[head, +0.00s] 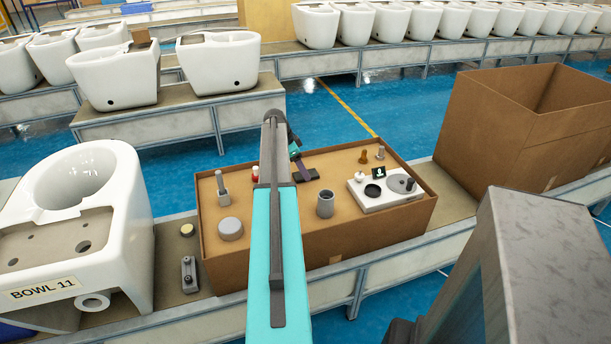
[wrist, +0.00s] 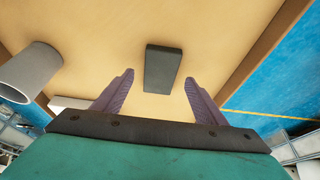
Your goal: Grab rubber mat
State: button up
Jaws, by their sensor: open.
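The rubber mat is a small dark rectangular block (wrist: 163,68) lying on the tan surface of a cardboard box. In the wrist view it sits between and slightly beyond the two purple fingertips of my gripper (wrist: 159,78). The gripper is open, with a gap on each side of the mat. In the head view my arm hides part of this area; the mat (head: 314,175) shows just right of the purple finger (head: 303,168). I cannot tell the exact height of the fingers above the mat.
The box (head: 375,226) also holds a grey cylinder (head: 325,204), a white plate with fittings (head: 402,198), a round grey cap (head: 230,229) and several small parts. A toilet bowl (head: 125,195) stands left on the conveyor. An empty-looking carton (head: 500,140) stands right.

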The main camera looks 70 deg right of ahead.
jog(key=shift+x, duration=1.05)
jog(key=c, duration=1.2)
